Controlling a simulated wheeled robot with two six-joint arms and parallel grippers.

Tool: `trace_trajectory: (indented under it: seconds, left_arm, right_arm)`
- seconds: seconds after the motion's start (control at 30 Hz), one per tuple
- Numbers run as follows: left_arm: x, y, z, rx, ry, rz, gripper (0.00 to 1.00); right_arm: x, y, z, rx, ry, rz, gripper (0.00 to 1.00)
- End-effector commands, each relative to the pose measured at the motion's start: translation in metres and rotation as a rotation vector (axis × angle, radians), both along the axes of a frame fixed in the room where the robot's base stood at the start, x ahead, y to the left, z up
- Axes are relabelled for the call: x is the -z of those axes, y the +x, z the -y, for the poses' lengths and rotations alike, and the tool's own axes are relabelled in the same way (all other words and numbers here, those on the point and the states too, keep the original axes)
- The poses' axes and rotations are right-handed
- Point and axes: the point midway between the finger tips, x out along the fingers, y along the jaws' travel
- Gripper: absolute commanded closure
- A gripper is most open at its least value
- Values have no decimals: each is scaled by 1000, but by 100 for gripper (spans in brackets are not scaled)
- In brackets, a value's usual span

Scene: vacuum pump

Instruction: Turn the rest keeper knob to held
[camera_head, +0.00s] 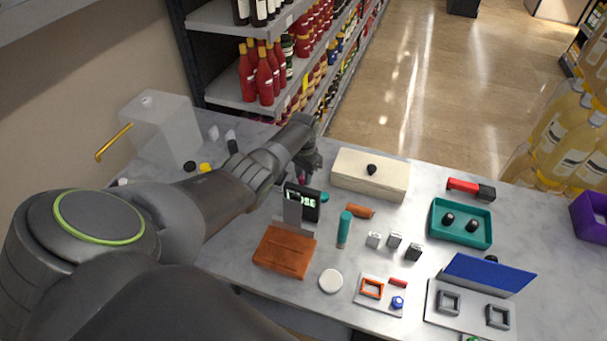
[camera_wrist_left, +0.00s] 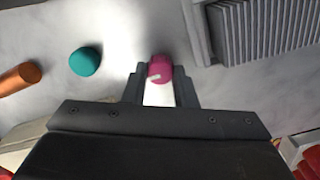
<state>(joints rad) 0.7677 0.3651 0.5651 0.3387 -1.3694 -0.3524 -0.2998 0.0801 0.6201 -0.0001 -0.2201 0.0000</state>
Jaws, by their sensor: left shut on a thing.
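A small magenta knob (camera_wrist_left: 160,69) with a pale mark on its side sits between the fingers of my left gripper (camera_wrist_left: 160,86) in the left wrist view. The fingers are shut on it. In the head view my left gripper (camera_head: 307,172) reaches down behind a small dark display (camera_head: 302,201), and only a bit of the magenta knob (camera_head: 301,181) shows. I cannot read any held mark or tell the knob's setting. My right gripper is not in view.
A teal piece (camera_wrist_left: 86,61) and an orange cylinder (camera_wrist_left: 18,79) lie beside the knob. A cream block (camera_head: 347,181) with a black knob stands right of the gripper. A brown block (camera_head: 284,250), a teal tray (camera_head: 438,232) and a clear box (camera_head: 163,135) are also on the counter.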

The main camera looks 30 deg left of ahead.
Motion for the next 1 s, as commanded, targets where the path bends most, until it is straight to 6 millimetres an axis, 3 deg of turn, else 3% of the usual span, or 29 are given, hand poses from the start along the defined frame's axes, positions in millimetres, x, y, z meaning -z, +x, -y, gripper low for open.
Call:
trace_trajectory:
  seconds: [0.03, 0.07, 0.23, 0.63, 1.0]
  left_arm:
    - [-1, 1, -1, -1, 1, 3, 98]
    - [-1, 1, -1, -1, 1, 3, 74]
    - [-1, 1, -1, -1, 1, 2, 53]
    - [-7, 1, 0, 0, 0, 2, 53]
    - [-60, 1, -1, 1, 1, 5, 53]
  right_arm:
    - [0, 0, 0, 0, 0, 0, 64]
    - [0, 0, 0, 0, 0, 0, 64]
    - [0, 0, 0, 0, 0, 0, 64]
    - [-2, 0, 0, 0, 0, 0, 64]
    - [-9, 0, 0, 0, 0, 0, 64]
